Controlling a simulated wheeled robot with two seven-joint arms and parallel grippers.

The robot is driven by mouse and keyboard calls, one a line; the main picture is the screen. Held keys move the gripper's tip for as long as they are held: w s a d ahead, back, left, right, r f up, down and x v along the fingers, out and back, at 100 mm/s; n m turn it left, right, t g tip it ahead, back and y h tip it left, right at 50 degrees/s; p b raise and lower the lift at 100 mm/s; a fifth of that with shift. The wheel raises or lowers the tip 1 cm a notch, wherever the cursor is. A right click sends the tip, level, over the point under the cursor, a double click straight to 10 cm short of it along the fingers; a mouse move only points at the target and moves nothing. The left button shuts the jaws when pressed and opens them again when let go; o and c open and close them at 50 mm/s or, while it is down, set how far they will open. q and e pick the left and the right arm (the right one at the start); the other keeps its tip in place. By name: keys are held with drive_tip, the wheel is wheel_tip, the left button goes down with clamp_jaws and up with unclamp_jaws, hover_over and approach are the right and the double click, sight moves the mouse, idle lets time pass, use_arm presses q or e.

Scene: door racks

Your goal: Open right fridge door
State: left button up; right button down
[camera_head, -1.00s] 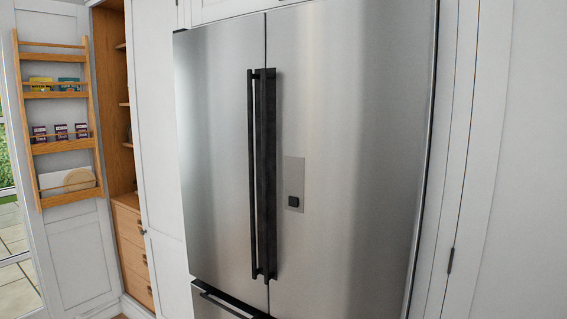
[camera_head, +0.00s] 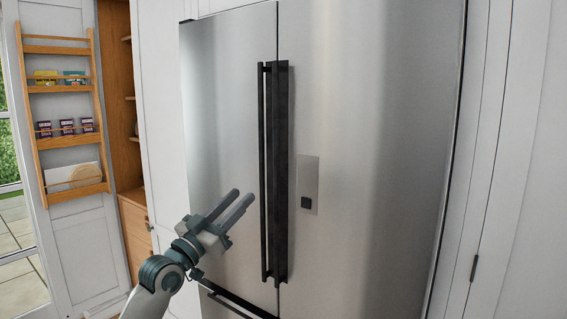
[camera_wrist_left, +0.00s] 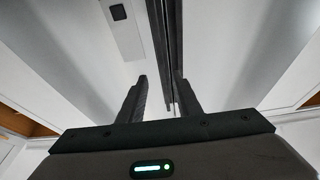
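The right fridge door (camera_head: 375,130) is brushed steel and closed flush with the left door (camera_head: 225,110). Its long black vertical handle (camera_head: 281,170) stands beside the left door's handle (camera_head: 264,170) at the centre seam. My left gripper (camera_head: 244,200) is in front of the left door, to the left of the handles and apart from them. In the left wrist view its two fingers (camera_wrist_left: 160,95) are spread with nothing between them, and the dark handles (camera_wrist_left: 168,45) run up beyond the fingertips. My right gripper is not in view.
A small panel with a black square (camera_head: 307,186) is on the right door. A lower drawer handle (camera_head: 235,303) crosses below the doors. At the left, an open wooden cupboard (camera_head: 118,110) has a door rack (camera_head: 62,140) holding small boxes.

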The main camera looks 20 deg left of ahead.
use_arm(q)
drive_tip(key=shift+w, duration=0.1)
drive_tip(key=p, duration=0.6)
approach(275, 164)
drive_tip(key=x, duration=0.9)
drive_tip(key=shift+r, duration=0.1)
drive_tip(key=shift+x, duration=0.85)
drive_tip(key=shift+c, duration=0.7)
clamp_jaws()
